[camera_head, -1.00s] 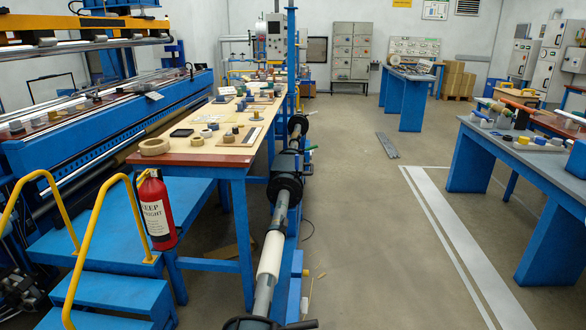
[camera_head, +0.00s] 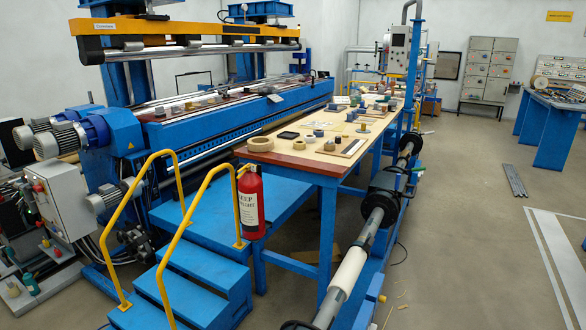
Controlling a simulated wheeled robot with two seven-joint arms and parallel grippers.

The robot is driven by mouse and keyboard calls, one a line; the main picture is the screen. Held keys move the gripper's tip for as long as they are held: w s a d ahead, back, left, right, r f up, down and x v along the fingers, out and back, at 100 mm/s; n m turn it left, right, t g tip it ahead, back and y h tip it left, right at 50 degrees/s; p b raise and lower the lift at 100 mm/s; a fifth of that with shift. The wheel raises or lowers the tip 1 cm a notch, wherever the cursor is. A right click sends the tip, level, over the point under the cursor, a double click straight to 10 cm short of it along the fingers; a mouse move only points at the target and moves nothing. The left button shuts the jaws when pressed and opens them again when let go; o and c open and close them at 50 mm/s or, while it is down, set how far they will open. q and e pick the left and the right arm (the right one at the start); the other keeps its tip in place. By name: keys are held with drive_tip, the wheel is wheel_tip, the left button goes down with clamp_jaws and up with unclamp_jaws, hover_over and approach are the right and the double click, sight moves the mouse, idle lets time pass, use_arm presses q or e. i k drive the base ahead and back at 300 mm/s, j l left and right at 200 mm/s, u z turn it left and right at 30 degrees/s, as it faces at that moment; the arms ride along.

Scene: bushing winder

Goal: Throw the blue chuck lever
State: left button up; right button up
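A long grey shaft (camera_head: 364,243) runs along the right side of the worktable, with a white roll (camera_head: 348,270) on its near part. A black round chuck-like part (camera_head: 382,197) sits on the shaft, and another dark round part (camera_head: 411,143) sits farther back. A small blue-green piece sticks out to the right between them (camera_head: 418,168); it may be the blue chuck lever, but it is too small to tell. Neither of my grippers is in view.
A worktable (camera_head: 290,160) with tape rolls stands beside the shaft. Blue steps (camera_head: 185,290) with yellow handrails and a red extinguisher (camera_head: 251,203) stand in front. A control box (camera_head: 55,205) is at left. Open floor (camera_head: 460,240) lies right of the shaft.

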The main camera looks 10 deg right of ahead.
sight(398, 175)
drive_tip(key=l+u, duration=0.25)
drive_tip(key=l, duration=1.55)
drive_tip(key=i+l+u, duration=0.1)
drive_tip(key=l, duration=0.25)
drive_tip(key=i+l, duration=0.25)
drive_tip(key=l, duration=0.15)
drive_tip(key=i+l+u, duration=0.15)
drive_tip(key=l, duration=0.25)
drive_tip(key=i+l, duration=0.2)
drive_tip(key=l, duration=0.2)
drive_tip(key=i+l+u, duration=0.15)
drive_tip(key=l, duration=0.25)
drive_tip(key=i+l, duration=0.1)
drive_tip(key=l, duration=0.3)
drive_tip(key=i+l+u, duration=0.15)
drive_tip(key=l, duration=0.25)
